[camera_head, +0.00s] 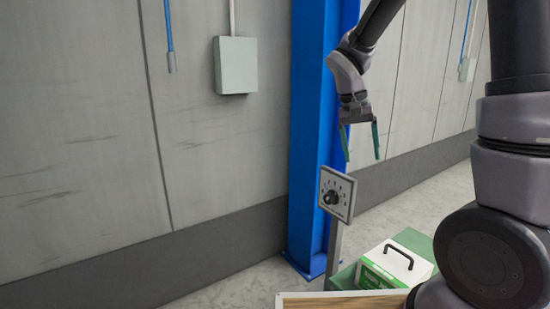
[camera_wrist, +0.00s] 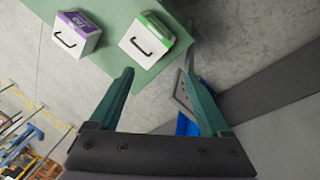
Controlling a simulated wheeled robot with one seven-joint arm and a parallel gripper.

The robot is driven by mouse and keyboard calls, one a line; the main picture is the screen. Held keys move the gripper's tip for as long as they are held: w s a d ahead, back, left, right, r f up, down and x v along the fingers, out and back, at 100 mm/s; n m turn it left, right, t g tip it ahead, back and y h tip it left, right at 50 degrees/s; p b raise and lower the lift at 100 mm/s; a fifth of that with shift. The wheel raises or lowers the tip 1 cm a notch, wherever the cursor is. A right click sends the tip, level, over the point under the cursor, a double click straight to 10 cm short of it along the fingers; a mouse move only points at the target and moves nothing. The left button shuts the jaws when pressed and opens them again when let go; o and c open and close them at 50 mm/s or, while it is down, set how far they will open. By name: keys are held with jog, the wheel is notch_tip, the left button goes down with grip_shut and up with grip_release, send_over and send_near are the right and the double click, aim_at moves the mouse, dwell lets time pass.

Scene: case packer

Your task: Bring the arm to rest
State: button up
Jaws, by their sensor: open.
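My gripper (camera_head: 360,143) hangs from my arm in the head view, pointing down, with its two green fingers apart and nothing between them. It is above a grey panel with a black knob (camera_head: 336,194) on a post, and apart from it. In the wrist view my gripper (camera_wrist: 163,85) shows both green fingers spread. The panel (camera_wrist: 183,92) shows edge-on beside the right finger there, partly hidden by it.
A white and green case with a black handle (camera_head: 397,264) stands on a green surface (camera_head: 417,241). The wrist view also shows a white and purple case (camera_wrist: 76,36). A blue column (camera_head: 314,120) stands behind the panel, near the grey wall (camera_head: 90,120). A wooden-edged board (camera_head: 335,300) is in front.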

jog(key=s+d+r+t+y, duration=0.2)
jog(key=s+r+t+y, duration=0.2)
jog(key=s+r, duration=1)
jog(key=shift+r+t+y, duration=0.4)
jog(key=shift+r+t, duration=0.05)
jog(key=shift+t, duration=1.15)
jog(key=shift+s+d, duration=0.1)
